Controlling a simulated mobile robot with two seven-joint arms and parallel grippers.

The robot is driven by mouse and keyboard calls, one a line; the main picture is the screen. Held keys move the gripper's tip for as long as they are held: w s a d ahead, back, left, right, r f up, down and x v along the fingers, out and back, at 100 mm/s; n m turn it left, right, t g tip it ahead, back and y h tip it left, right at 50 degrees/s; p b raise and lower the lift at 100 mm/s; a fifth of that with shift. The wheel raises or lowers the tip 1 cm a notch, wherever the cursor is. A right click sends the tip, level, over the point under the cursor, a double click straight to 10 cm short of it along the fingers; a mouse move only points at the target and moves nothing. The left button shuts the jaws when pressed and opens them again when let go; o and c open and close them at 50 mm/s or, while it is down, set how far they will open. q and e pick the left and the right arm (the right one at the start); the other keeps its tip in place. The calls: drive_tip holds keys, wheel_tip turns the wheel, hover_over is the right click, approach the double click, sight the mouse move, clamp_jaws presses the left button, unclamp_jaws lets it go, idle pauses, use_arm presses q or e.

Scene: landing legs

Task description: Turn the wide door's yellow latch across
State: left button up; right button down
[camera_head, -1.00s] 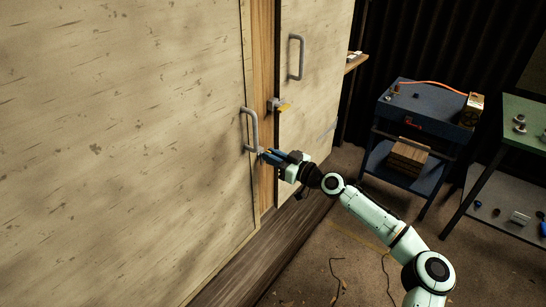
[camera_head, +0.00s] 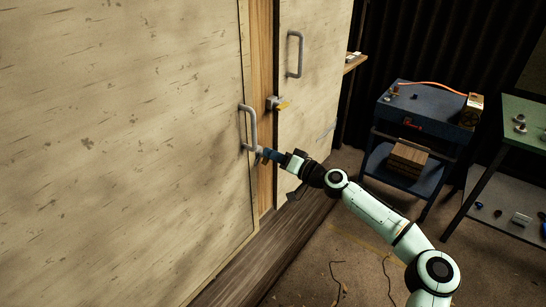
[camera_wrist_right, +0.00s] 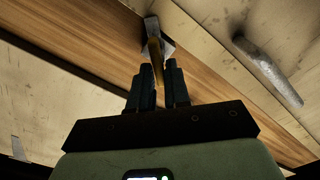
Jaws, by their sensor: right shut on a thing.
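The wide door (camera_head: 130,140) fills the left of the head view and looks closed, with a grey bar handle (camera_head: 253,128) near its right edge. My right gripper (camera_head: 263,154) is at the wooden post, just below and right of that handle. In the right wrist view the yellow latch (camera_wrist_right: 155,52) runs from a grey mount (camera_wrist_right: 151,26) down between the fingertips of my right gripper (camera_wrist_right: 159,78), which is shut on it. In the head view my gripper mostly hides this latch. My left gripper is not in view.
A second yellow latch (camera_head: 281,105) sits higher on the wooden post (camera_head: 264,60), beside the narrow door (camera_head: 315,85) with its own handle (camera_head: 295,55). A blue cart (camera_head: 425,115) and a green table (camera_head: 525,115) stand at the right. Cables lie on the floor.

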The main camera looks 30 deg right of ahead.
drive_tip(key=m, duration=0.6)
drive_tip(key=f+m, duration=0.1)
drive_tip(key=m, duration=0.1)
drive_tip(key=shift+w+d+m, duration=0.1)
drive_tip(key=shift+d+m, duration=0.1)
drive_tip(key=shift+m, duration=0.2)
idle(0.4)
drive_tip(key=c, duration=1.2)
unclamp_jaws()
drive_tip(key=v, duration=1.3)
drive_tip(key=shift+s, duration=0.25)
